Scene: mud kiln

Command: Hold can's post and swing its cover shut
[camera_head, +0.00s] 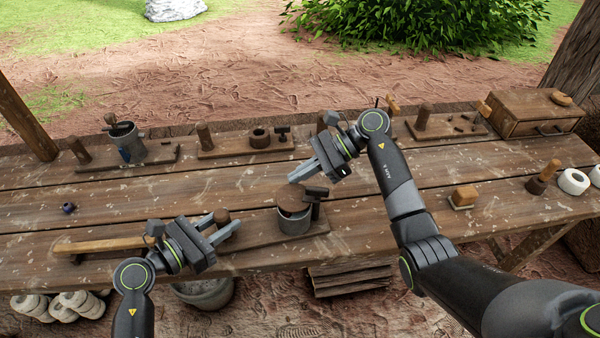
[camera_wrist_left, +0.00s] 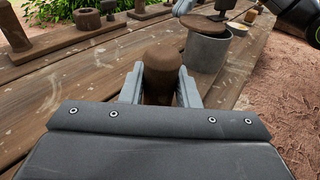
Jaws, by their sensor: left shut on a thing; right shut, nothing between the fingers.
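A grey can (camera_head: 294,222) with a round brown cover (camera_head: 292,199) stands on a wooden board at the table's front. The cover lies over most of the can's mouth; in the left wrist view the cover (camera_wrist_left: 212,32) sits off to the left, leaving a bit of pale rim at right. A dark block stands at the can's right side. My left gripper (camera_head: 222,225) is shut on the brown post (camera_wrist_left: 162,72) at the board's left end. My right gripper (camera_head: 303,172) is shut and empty just behind and above the cover; contact cannot be told.
A wooden bar (camera_head: 98,244) lies left of my left gripper. Along the back stand a can with tools (camera_head: 127,145), boards with posts and a wooden box (camera_head: 535,112). A small wooden block (camera_head: 464,196) and white rings (camera_head: 573,181) are at right. The middle planks are mostly clear.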

